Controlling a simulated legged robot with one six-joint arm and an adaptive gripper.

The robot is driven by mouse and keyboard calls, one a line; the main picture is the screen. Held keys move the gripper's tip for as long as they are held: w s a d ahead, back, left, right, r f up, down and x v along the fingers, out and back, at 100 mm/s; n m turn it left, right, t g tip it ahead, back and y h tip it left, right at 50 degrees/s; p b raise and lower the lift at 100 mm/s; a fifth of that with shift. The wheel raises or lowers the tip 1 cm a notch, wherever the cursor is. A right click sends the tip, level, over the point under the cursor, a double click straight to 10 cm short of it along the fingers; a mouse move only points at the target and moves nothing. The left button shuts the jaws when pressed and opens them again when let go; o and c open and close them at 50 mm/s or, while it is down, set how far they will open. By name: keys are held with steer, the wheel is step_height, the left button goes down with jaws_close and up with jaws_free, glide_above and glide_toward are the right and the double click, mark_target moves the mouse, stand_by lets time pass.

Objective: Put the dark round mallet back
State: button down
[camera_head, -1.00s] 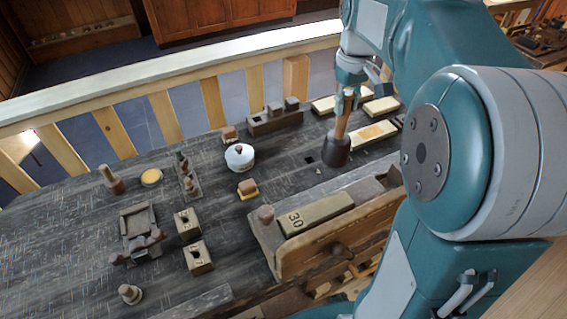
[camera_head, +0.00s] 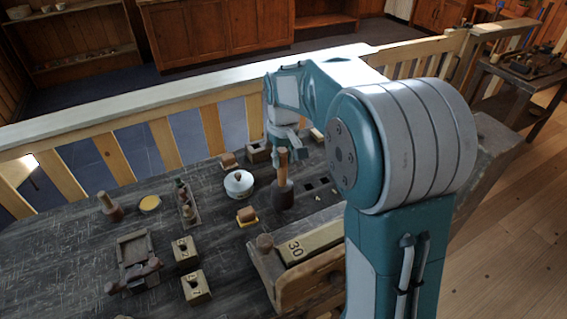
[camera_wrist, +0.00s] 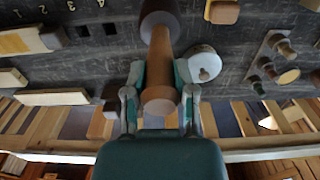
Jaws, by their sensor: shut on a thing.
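The dark round mallet has a dark head (camera_head: 282,197) and a light wooden handle (camera_head: 283,166). It stands head down, nearly upright, over the dark bench (camera_head: 215,220); I cannot tell if the head touches the bench. My gripper (camera_head: 284,148) is shut on the upper handle. In the wrist view, the fingers of my gripper (camera_wrist: 160,82) close on both sides of the handle (camera_wrist: 161,64), and the head (camera_wrist: 160,18) lies beyond at the top edge. Square holes (camera_head: 309,186) show in the bench just right of the mallet.
A long box marked 30 (camera_head: 310,241) lies nearer. Pale blocks (camera_wrist: 53,98) and engraved numbers show in the wrist view. A railing (camera_head: 180,98) runs behind.

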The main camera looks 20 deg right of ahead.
steer(key=shift+f, duration=1)
steer(key=shift+c, duration=2.2)
jaws_free()
